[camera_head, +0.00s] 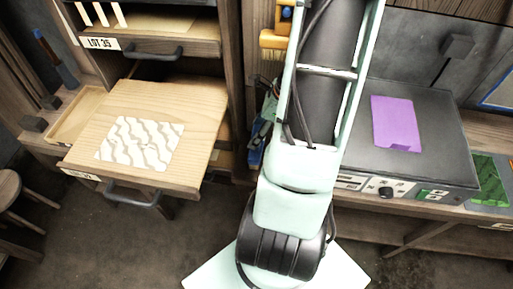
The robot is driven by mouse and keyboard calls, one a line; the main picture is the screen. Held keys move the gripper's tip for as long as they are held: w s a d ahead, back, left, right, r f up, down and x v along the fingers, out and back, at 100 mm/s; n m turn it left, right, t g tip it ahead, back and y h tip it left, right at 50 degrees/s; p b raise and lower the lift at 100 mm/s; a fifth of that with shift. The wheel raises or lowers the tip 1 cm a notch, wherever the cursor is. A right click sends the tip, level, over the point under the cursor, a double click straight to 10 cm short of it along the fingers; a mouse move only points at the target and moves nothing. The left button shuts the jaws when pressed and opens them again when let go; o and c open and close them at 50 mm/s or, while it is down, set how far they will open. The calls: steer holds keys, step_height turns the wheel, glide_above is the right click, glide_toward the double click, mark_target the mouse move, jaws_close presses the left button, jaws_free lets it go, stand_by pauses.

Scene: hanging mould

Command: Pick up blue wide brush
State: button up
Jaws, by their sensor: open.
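I cannot tell for sure which thing is the blue wide brush. A narrow tool with a blue upper part (42,43) and a brown lower part stands against the dark wall at the far left. Some blue pieces (256,147) show low beside my arm, mostly hidden behind it. My arm rises through the middle and leaves the top edge. My gripper is out of the picture.
A wooden drawer (205,150) labelled in front is pulled out, with a white wavy-patterned sheet (142,143) on it. A dark box-shaped machine (440,140) bears a purple sheet (396,122). A stool (10,187) stands at left. Bare floor (120,255) lies in front.

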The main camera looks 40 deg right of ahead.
steer(key=shift+f, duration=0.15)
jaws_close()
stand_by(0.4)
